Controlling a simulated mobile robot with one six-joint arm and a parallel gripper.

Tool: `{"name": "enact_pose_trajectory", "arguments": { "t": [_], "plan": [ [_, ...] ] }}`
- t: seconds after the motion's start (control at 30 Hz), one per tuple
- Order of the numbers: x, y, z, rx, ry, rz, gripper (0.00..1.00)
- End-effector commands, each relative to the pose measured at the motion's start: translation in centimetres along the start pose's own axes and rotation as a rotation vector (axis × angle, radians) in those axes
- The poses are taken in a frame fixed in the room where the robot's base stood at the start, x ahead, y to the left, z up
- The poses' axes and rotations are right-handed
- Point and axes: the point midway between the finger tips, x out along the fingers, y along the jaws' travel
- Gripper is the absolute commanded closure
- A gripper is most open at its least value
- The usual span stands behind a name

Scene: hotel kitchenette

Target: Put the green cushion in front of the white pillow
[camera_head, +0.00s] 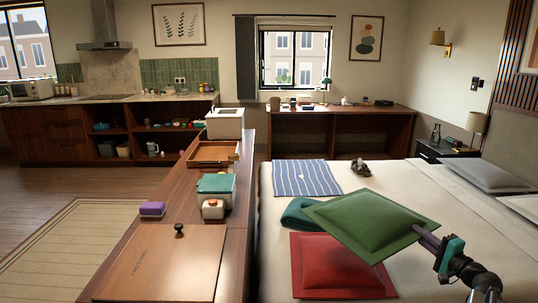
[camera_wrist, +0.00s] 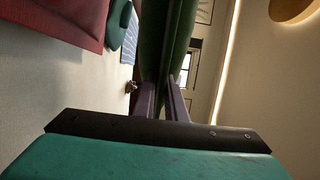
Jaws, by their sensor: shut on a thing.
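The green cushion (camera_head: 372,219) is in my gripper (camera_head: 424,237), held at its right corner above the bed. In the head view it overlaps the red cushion and a folded teal cloth. In the wrist view the green cushion (camera_wrist: 167,40) stands edge-on between the two fingers of my gripper (camera_wrist: 163,98). Two pale pillows lie at the bed's right side: one farther back (camera_head: 488,176) and one nearer (camera_head: 526,206), cut by the picture edge. I cannot tell which is the white pillow. The cushion is well to the left of both.
The red cushion (camera_head: 335,268), teal cloth (camera_head: 297,214), striped cloth (camera_head: 306,178) and a small dark object (camera_head: 360,168) lie on the bed (camera_head: 410,180). A wooden counter (camera_head: 232,235) runs along its left. The sheet between cushion and pillows is clear.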

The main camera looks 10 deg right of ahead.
Motion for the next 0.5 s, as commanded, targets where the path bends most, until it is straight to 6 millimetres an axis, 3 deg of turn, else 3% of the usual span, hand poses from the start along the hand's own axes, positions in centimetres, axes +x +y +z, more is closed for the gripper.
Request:
{"name": "enact_pose_trajectory", "arguments": {
  "t": [0.03,0.5],
  "plan": [
    [0.6,-1.1,0.9,0.003,-0.014,-0.002,1.0],
    [5.0,-5.0,8.5,0.003,-0.138,-0.002,1.0]
  ]
}}
